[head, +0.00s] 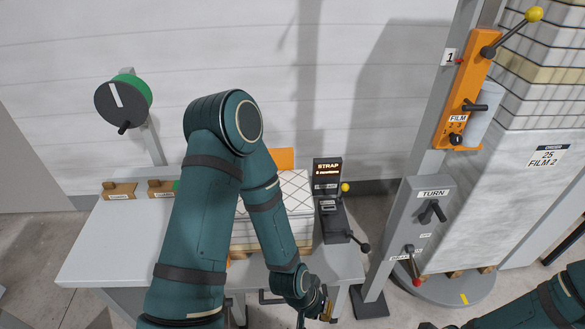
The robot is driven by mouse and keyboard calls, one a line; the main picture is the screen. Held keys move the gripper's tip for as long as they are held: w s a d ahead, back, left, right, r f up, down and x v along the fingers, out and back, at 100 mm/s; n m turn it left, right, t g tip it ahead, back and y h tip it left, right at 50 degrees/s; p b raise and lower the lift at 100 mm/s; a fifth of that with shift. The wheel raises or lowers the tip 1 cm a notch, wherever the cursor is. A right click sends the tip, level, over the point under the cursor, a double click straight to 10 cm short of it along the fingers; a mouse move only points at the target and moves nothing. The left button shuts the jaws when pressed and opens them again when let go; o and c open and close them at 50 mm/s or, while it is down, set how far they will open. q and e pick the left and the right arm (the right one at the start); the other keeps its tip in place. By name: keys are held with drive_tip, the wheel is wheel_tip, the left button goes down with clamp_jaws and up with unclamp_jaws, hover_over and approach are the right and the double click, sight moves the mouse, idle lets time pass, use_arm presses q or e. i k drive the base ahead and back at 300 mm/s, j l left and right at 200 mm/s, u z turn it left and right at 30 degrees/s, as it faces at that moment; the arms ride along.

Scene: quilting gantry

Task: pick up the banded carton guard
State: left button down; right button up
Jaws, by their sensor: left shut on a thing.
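My left arm comes down across the middle of the head view. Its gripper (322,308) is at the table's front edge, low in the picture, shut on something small. A yellowish bit shows at the fingers, but the held thing is mostly hidden, and I cannot tell whether it is the banded carton guard. I cannot make out the guard for certain anywhere else. A white stack with a dark grid on top (292,187) stands on the table, partly behind my left arm. My right arm shows at the lower right, with its gripper out of view.
The grey table (100,245) has free room at its left. Small brown blocks (119,190) line its back. A strap unit (327,173) with levers stands at the right. Beyond it are a TURN control post (430,190), an orange FILM panel (463,90) and a tall wrapped stack (530,190).

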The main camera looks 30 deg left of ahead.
sight(156, 189)
drive_tip(key=u, duration=1.9)
